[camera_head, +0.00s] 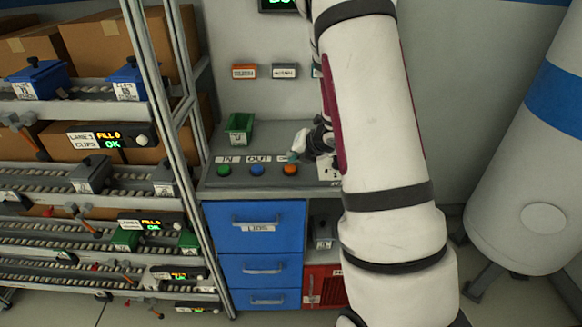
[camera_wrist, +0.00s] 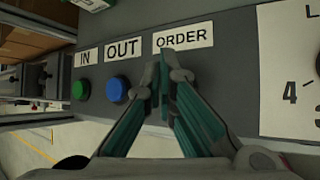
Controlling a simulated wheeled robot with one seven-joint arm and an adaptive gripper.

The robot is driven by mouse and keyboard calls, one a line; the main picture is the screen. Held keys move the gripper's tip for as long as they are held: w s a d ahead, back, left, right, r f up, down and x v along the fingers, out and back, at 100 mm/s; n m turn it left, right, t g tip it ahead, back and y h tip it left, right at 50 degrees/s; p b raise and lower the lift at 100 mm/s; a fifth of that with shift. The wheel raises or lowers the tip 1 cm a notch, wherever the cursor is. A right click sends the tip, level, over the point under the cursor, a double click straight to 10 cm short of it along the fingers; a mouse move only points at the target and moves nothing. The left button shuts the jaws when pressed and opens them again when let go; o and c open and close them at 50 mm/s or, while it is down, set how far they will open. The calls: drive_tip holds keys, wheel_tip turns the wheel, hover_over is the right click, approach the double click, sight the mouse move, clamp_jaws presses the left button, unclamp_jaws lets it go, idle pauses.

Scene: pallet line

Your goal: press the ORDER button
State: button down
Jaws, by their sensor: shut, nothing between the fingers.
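The orange button (camera_head: 290,169) sits on the grey console top (camera_head: 270,183), rightmost of three in the head view. In the wrist view the ORDER label (camera_wrist: 183,37) shows clearly, and the button below it is hidden behind my fingers. My gripper (camera_wrist: 164,76) is shut and empty, with its fingertips just below that label. In the head view my gripper (camera_head: 294,157) is small, just above and behind the orange button. I cannot tell whether the fingertips touch the button or the panel.
The blue OUT button (camera_wrist: 117,90) and green IN button (camera_wrist: 80,90) stand left of my fingers. A white dial plate (camera_wrist: 290,75) lies to the right. A green bin (camera_head: 239,128) stands at the console's back. Lane racks with boxes stand left; a white tank (camera_head: 530,170) stands right.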

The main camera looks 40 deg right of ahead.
sight(293, 167)
wheel_tip(293, 167, up, 3)
drive_tip(key=shift+f+p, duration=0.1)
drive_tip(key=shift+p, duration=1.1)
drive_tip(key=shift+r+p, duration=0.8)
drive_tip(key=shift+r, duration=0.25)
